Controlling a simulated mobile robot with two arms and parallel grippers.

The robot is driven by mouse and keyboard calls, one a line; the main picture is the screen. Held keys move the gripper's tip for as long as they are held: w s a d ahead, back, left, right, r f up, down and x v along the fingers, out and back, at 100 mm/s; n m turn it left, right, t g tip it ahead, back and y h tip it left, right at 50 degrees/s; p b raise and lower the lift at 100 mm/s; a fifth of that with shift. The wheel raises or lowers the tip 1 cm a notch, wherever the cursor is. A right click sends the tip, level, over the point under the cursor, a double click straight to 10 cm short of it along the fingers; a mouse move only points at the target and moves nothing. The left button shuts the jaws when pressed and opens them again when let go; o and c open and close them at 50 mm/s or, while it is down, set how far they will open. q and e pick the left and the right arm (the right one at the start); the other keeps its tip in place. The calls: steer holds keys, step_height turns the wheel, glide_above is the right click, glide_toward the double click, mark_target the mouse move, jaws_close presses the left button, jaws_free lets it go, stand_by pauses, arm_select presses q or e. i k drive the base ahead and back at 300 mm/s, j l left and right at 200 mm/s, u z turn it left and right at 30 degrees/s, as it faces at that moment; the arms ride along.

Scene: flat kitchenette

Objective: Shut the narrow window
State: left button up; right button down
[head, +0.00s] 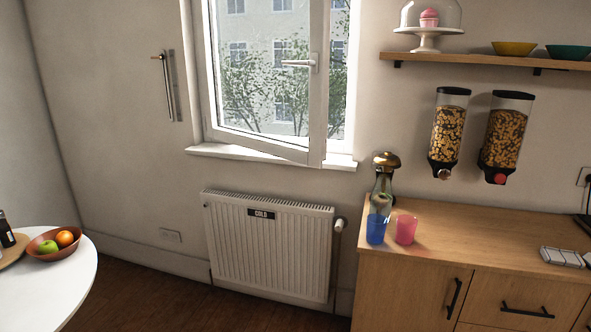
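The narrow window (318,90) is in the upper middle of the head view, above the radiator. Its white sash stands ajar, hinged at the left, with its right edge swung into the room over the sill (340,162). A light-coloured handle (299,63) sits on the sash's right stile and points left, about level. The top of the window is cut off by the picture edge. Neither of my grippers shows in this view.
A white radiator (268,245) hangs below the sill. A wooden counter (480,235) at right holds a blue cup (376,229), a pink cup (405,230) and a bottle. A round white table (75,280) with a fruit bowl (45,252) stands at left. The floor between is clear.

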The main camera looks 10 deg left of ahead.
mark_target(313, 154)
steer(key=i+j+u, duration=0.15)
steer(key=i+u, duration=0.3)
steer(key=i, duration=0.2)
steer(key=i+u, duration=0.5)
steer(key=i, duration=0.15)
